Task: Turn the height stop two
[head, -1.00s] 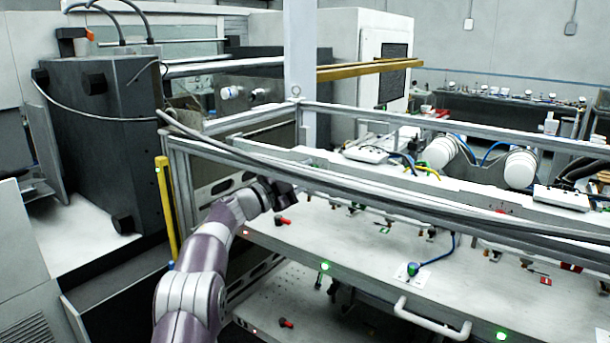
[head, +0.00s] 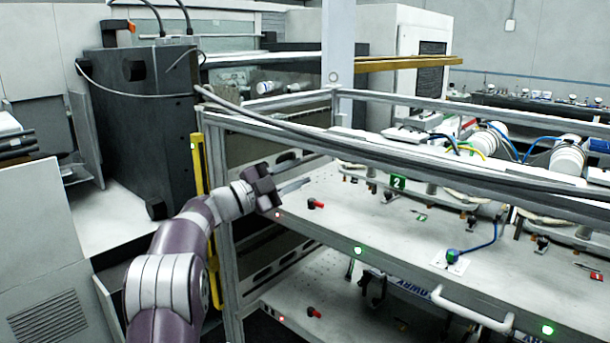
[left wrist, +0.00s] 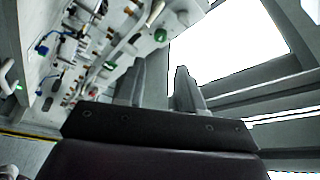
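A green plate marked 2 (head: 398,182) stands at the back of the upper shelf, under the rail. A red-handled knob (head: 316,204) sits on that shelf near its left end, and a similar lower red-handled knob (head: 314,312) is on the shelf below. I cannot tell which part is height stop two. My left gripper (head: 296,185) is above the upper shelf's left end, left of the upper knob and apart from it. Its two fingers (left wrist: 160,88) stand apart with nothing between them in the left wrist view. My right gripper is not in view.
A grey frame rail (head: 420,170) with cables runs across above the shelf. A yellow post (head: 199,185) stands left of the frame. A blue-cabled green connector (head: 453,257) and a white handle (head: 470,310) are at the right. The shelf front is mostly clear.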

